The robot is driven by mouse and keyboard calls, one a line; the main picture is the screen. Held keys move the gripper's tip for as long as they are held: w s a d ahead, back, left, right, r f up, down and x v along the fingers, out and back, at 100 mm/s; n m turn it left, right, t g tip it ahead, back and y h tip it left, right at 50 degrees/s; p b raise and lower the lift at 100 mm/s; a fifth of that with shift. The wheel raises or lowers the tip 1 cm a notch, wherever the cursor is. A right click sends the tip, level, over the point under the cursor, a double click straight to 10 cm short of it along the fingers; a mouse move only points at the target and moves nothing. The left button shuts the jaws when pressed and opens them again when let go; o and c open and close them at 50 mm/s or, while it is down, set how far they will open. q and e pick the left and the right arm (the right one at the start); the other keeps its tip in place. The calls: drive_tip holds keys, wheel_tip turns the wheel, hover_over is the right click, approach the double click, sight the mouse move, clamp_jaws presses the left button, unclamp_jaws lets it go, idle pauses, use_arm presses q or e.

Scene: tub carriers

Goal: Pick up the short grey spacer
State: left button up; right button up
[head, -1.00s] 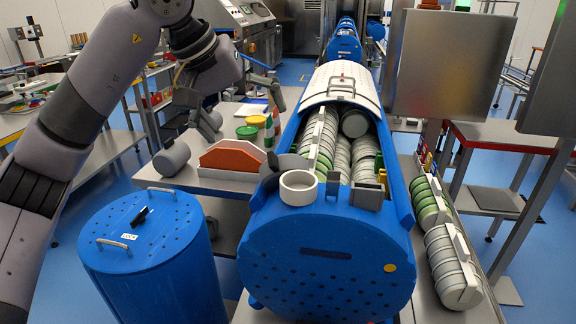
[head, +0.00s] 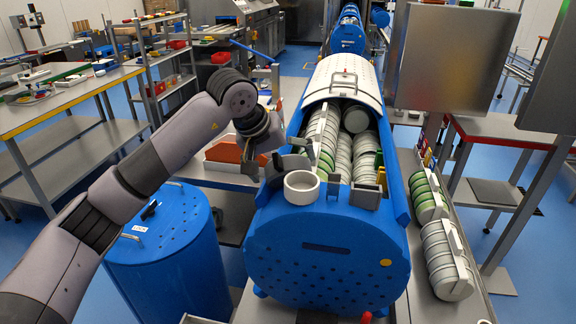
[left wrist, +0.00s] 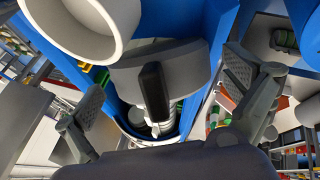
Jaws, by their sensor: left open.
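A squat grey round piece, which I take for the short grey spacer (left wrist: 200,64), lies at the middle of the left wrist view. A narrow black bar stands in front of it. In the head view a grey piece (head: 296,164) shows beside the white ring (head: 301,188), partly covered by my gripper. My left gripper (head: 262,166) is at the left upper edge of the blue tub. In the left wrist view its two fingers (left wrist: 165,88) are spread wide on either side of the grey piece. I cannot tell whether they touch it. My right gripper is out of view.
The open blue tub (head: 325,250) holds rows of pale discs behind the ring. A grey block (head: 366,196) sits on its front rim. A closed blue drum (head: 185,255) stands at left under my arm. An orange wedge (head: 224,152) is behind my arm; discs in a carrier lie at right.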

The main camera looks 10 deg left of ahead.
use_arm(q)
drive_tip(key=shift+x, duration=0.8)
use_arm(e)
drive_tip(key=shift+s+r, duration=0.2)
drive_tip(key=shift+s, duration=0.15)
use_arm(q)
drive_tip(key=shift+s, duration=0.1)
drive_tip(key=shift+c, duration=0.4)
drive_tip(key=shift+r, duration=0.1)
drive_tip(key=c, duration=1.1)
drive_tip(key=shift+r, duration=0.1)
